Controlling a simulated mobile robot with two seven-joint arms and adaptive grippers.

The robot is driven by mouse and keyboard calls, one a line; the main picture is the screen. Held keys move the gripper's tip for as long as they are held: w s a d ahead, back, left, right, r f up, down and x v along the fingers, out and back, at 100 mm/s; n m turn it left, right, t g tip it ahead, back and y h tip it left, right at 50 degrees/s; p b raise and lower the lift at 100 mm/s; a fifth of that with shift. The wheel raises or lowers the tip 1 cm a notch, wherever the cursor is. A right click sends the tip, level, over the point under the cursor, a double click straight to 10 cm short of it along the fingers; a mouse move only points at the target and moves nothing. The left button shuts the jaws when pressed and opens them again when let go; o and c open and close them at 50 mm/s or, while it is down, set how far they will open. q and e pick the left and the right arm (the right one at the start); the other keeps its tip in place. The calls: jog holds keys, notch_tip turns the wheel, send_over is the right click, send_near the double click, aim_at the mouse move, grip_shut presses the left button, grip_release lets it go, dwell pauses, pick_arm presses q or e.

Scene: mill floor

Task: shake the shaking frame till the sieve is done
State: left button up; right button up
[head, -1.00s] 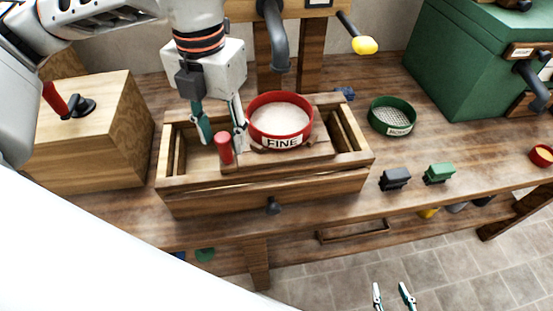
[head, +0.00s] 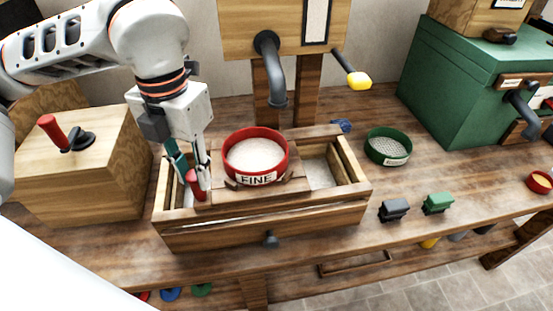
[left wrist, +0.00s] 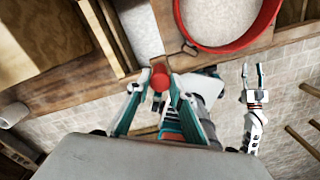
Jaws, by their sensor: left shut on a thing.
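The red sieve (head: 256,179) labelled FINE sits on the sliding wooden carriage of the shaking frame (head: 215,233), with pale meal inside it. My left gripper (head: 192,180) is shut on the red handle (head: 196,186) at the carriage's left end. The left wrist view also shows the red handle (left wrist: 159,78) between the fingers, with the sieve (left wrist: 230,45) beyond it. The carriage stands left of centre, and pale meal shows in the open box to its right. In the left wrist view my right gripper (left wrist: 253,75) is open and empty, away from the frame.
A green sieve (head: 388,147) lies to the right of the frame. A black block (head: 393,210) and a green block (head: 438,203) stand near the front edge. A large green bin (head: 460,75) stands at the back right, a wooden box (head: 75,165) at the left.

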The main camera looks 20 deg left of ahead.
pick_arm(q)
jog(key=s+a+b, duration=0.1)
jog(key=a+b, duration=0.1)
jog(key=b, duration=0.1)
jog(key=s+a+b, duration=0.2)
jog(key=a+b, duration=0.1)
jog(key=s+a+b, duration=0.1)
jog(key=a+b, duration=0.2)
jog(key=shift+s+f, duration=0.15)
jog(key=shift+f, duration=0.05)
jog(key=shift+s, duration=0.15)
jog(key=shift+s+a+r+b, duration=0.15)
jog(key=shift+s+b, duration=0.1)
jog(key=shift+b, duration=0.1)
pick_arm(e)
jog(key=shift+n, duration=0.3)
jog(key=f, duration=0.2)
jog(key=w+f, duration=0.1)
jog(key=f, duration=0.1)
jog(key=shift+f, duration=0.2)
